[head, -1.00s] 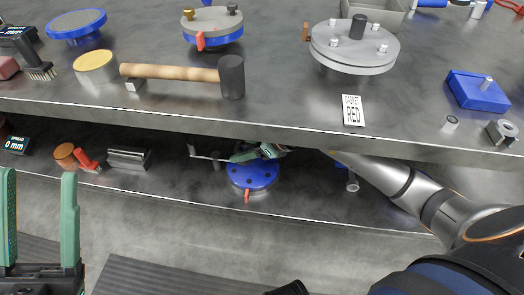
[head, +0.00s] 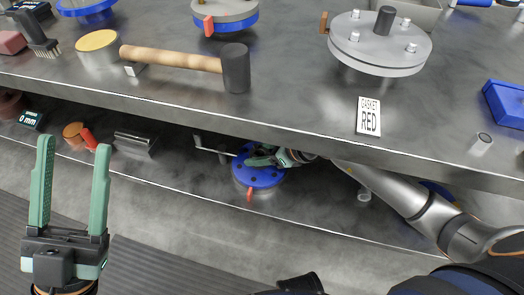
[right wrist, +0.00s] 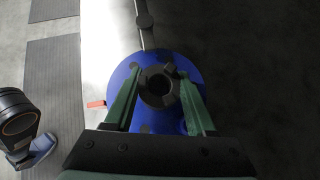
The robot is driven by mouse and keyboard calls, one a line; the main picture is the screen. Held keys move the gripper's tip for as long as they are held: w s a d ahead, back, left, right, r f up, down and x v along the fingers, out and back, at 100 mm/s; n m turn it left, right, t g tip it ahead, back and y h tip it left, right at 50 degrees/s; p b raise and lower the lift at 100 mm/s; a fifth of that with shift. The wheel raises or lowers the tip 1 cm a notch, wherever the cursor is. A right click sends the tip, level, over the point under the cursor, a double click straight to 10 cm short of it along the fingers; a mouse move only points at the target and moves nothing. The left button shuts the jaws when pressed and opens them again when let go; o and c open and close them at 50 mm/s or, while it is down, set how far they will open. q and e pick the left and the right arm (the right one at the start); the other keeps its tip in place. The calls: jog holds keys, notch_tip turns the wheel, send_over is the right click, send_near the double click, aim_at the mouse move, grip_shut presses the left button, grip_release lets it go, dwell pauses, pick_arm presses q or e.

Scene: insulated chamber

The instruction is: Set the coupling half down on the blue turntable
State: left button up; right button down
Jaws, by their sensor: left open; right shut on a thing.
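The blue turntable (head: 258,180), a round disc with dark holes and a red lever, sits on the lower shelf under the bench edge. My right gripper (head: 266,160) reaches in over it from the right. In the right wrist view it is shut on the coupling half (right wrist: 145,86), a dark toothed ring with a central hole, seen from above. The blue turntable (right wrist: 194,80) shows around and behind the ring. I cannot tell whether the ring touches it. My left gripper (head: 73,145) is open and empty in front of the shelf at the left.
The upper bench edge overhangs the turntable closely. A grey metal block (head: 135,145) and an orange-topped cylinder (head: 74,134) are further left. A mallet (head: 236,70) and a grey flange (head: 380,45) lie above.

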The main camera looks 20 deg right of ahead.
jog(key=shift+f, duration=0.1)
jog(key=shift+c, duration=1.1)
grip_release()
